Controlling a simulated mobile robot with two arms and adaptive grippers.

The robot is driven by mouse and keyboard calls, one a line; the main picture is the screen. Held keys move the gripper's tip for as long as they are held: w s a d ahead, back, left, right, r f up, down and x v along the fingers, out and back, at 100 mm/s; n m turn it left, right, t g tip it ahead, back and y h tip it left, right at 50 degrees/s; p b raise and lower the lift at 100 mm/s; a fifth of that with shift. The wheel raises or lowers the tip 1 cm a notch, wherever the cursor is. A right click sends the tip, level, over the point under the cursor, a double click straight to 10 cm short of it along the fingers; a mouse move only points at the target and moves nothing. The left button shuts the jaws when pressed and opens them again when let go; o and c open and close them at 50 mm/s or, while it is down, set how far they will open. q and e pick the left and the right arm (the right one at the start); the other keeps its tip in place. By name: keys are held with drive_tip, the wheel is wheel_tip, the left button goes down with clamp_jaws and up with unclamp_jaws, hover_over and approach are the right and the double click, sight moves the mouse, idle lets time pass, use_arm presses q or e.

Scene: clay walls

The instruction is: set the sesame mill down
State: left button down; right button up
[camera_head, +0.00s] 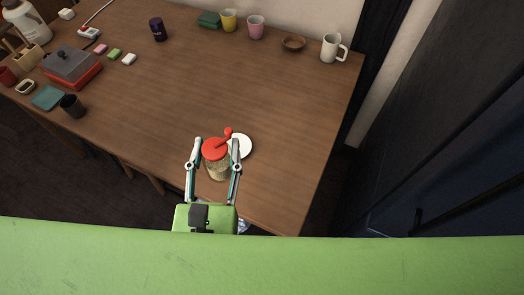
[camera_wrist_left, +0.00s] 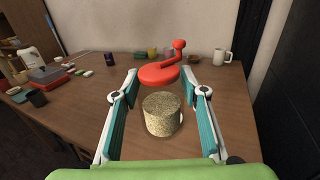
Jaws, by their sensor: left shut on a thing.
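The sesame mill (camera_head: 214,151) has a red lid with a crank and knob, and a clear body with pale seeds inside. My left gripper (camera_head: 216,144) is shut on it, one finger on each side. In the left wrist view the mill (camera_wrist_left: 161,112) stands upright between the fingers of the left gripper (camera_wrist_left: 159,78). It is over the near right part of the wooden table (camera_head: 150,115). I cannot tell whether its base touches the table. My right gripper is not in view.
A white saucer (camera_head: 243,147) lies just behind and right of the mill, partly covered by it. A white mug (camera_head: 331,48), a brown bowl (camera_head: 293,43) and a pink cup (camera_head: 255,27) stand along the back. A dark cup (camera_head: 72,105) stands left. The table's middle is clear.

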use_arm(q)
drive_tip(key=shift+w+d+p, duration=0.3)
drive_tip(key=shift+w+d, duration=0.05)
drive_tip(key=shift+d, duration=0.25)
drive_tip(key=w+f, duration=1.2)
drive_tip(key=w, duration=0.1)
drive_tip(key=shift+a+f, duration=0.2)
drive_tip(key=shift+a, duration=0.15)
drive_tip(key=shift+f, duration=0.25)
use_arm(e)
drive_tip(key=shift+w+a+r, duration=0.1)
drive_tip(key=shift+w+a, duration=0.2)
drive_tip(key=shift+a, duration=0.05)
